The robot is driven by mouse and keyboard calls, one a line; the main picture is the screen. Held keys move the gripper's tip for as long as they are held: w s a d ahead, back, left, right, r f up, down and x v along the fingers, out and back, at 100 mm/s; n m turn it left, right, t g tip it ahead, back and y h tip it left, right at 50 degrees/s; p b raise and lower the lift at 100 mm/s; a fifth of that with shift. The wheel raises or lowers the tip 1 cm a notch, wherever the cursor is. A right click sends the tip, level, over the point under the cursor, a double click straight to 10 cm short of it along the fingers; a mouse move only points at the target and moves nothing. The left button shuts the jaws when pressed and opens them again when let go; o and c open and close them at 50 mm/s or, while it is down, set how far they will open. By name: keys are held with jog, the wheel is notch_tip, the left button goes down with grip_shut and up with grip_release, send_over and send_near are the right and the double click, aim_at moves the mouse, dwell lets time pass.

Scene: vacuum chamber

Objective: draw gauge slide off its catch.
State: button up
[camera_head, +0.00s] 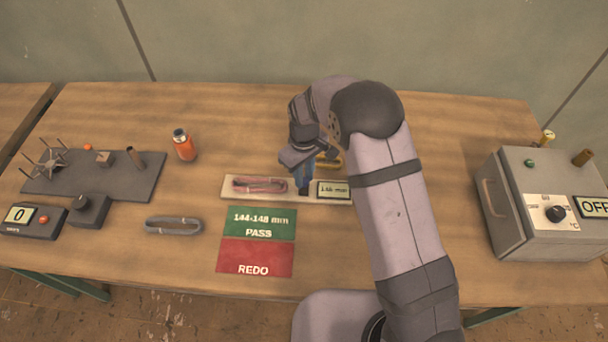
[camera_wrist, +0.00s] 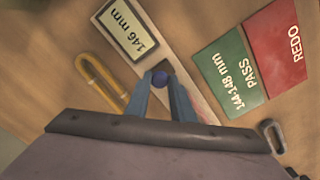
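The gauge (camera_head: 240,187) is a pale narrow board on the table, with a pink loop (camera_head: 260,185) lying on its left part and a display (camera_head: 333,190) at its right end. In the wrist view the display (camera_wrist: 128,30) reads 146 mm. The catch and most of the pink loop are hidden in the wrist view.
Green PASS (camera_head: 259,223) and red REDO (camera_head: 255,257) mats lie in front of the gauge. A yellow loop (camera_wrist: 100,80) lies behind it, a grey loop (camera_head: 173,226) to the front left. An orange bottle (camera_head: 184,146) stands left; a grey oven box (camera_head: 545,200) stands right.

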jog(key=shift+a, duration=0.6)
grip_shut()
jog(key=o, duration=1)
grip_release()
jog(key=shift+c, duration=0.2)
jog(key=shift+b, duration=0.3)
jog(key=shift+r+b, duration=1.2)
jog(key=shift+r, duration=2.45)
